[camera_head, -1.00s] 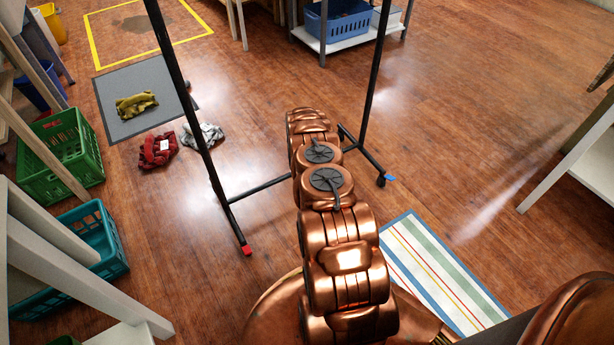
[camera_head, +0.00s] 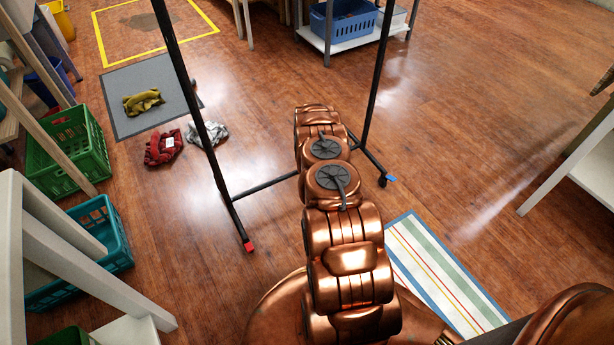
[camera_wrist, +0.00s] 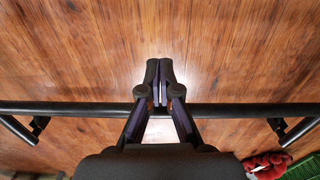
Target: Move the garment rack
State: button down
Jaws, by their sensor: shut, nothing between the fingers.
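The garment rack (camera_head: 267,186) is a black tube frame with two uprights and a low crossbar. Its near left foot has a red end, and a blue mark shows by the right caster. The top is out of frame. My copper arm reaches over the floor between the uprights and hides part of the crossbar. In the wrist view, my gripper (camera_wrist: 160,70) is shut and empty, pointing at the floor. A black bar of the rack (camera_wrist: 245,109) runs across behind the fingers. I cannot tell whether they touch it. The head view hides my gripper behind the arm.
Green (camera_head: 67,150) and teal (camera_head: 93,250) crates stand at left. A yellow floor outline (camera_head: 105,48) is far left. A striped rug (camera_head: 440,270) lies at right. Open floor stretches right.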

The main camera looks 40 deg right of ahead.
notch_tip(320, 180, up, 9)
jog(key=p, duration=0.1)
jog(key=shift+p, duration=0.35)
jog(key=shift+w+f, duration=0.1)
